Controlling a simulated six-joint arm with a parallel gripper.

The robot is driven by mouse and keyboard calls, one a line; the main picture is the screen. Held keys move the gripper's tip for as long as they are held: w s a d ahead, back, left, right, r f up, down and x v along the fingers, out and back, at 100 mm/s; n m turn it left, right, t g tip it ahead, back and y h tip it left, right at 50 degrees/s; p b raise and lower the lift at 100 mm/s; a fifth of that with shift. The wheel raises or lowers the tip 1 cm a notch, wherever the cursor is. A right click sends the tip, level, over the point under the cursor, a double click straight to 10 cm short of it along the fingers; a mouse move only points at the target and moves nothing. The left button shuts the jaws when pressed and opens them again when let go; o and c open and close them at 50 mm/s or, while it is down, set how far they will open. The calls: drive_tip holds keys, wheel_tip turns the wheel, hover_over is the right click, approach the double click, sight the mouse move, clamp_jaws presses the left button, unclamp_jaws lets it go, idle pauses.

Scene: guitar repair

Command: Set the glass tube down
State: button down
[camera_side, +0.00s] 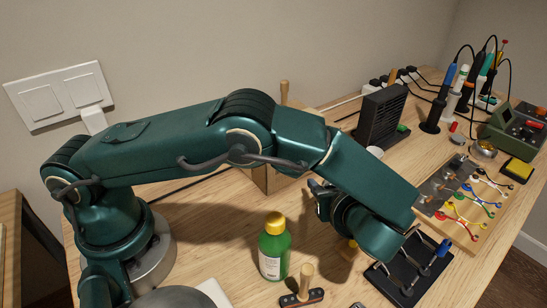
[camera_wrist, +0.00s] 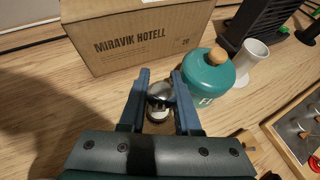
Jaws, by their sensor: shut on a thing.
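My gripper (camera_wrist: 161,76) shows in the wrist view with its two blue fingers on either side of a small, shiny, clear glass tube (camera_wrist: 160,92). The fingers are shut on it. The tube is seen nearly end-on, over bare wooden table, in front of the cardboard box and left of a teal lidded jar. I cannot tell whether its lower end touches the table. In the side view my gripper (camera_side: 318,190) points left and down behind the green bottle, and the tube is not discernible there.
The cardboard box (camera_wrist: 135,38) stands behind; the teal jar (camera_wrist: 208,78) with wooden knob and a white cup (camera_wrist: 250,60) stand right. In the side view, a green bottle (camera_side: 274,250), a wooden-handled tool (camera_side: 304,290) and a black stand (camera_side: 410,275) are nearby.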

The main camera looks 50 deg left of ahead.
wheel_tip(320, 180, down, 3)
drive_tip(key=shift+r, duration=0.15)
drive_tip(key=c, duration=0.6)
unclamp_jaws()
